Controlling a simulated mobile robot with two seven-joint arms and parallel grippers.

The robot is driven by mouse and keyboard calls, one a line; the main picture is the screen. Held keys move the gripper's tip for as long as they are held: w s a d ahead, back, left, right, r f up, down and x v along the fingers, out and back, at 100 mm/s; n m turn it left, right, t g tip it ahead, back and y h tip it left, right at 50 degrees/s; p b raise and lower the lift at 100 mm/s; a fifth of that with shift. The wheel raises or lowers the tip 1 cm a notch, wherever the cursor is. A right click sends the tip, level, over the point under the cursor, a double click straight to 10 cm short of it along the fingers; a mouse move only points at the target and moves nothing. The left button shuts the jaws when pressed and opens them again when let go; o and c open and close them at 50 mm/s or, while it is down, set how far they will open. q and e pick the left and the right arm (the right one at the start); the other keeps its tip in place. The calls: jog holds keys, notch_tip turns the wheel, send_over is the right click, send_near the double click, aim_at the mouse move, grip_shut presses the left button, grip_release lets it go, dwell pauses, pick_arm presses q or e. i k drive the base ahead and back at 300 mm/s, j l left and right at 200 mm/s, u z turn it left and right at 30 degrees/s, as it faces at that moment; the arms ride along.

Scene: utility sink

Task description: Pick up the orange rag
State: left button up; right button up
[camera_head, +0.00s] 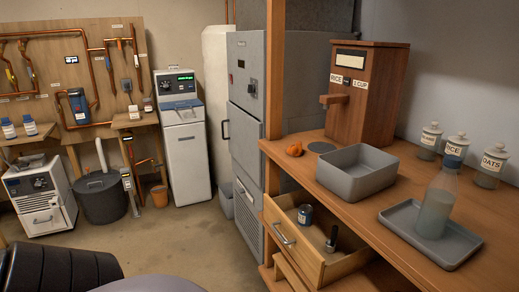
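A small crumpled orange thing, which looks like the orange rag (294,150), lies on the wooden counter (290,163) near its far left edge. It is left of a grey round disc (321,147) and behind the grey rectangular tub (355,181). Nothing is touching it from above. Neither of my grippers shows in the head view. Dark rounded parts at the bottom left look like my own body.
An open drawer (328,266) with a can and a dark-handled item juts out below the counter. A tray (398,221) holds a bottle (437,200). A wooden rice dispenser (368,95) and labelled jars stand behind. A wooden post (275,70) rises left of the rag.

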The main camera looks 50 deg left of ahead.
aim_at(295, 150)
jog(key=u, duration=1.4)
jog(key=z, duration=2.9)
jog(key=u, duration=2.6)
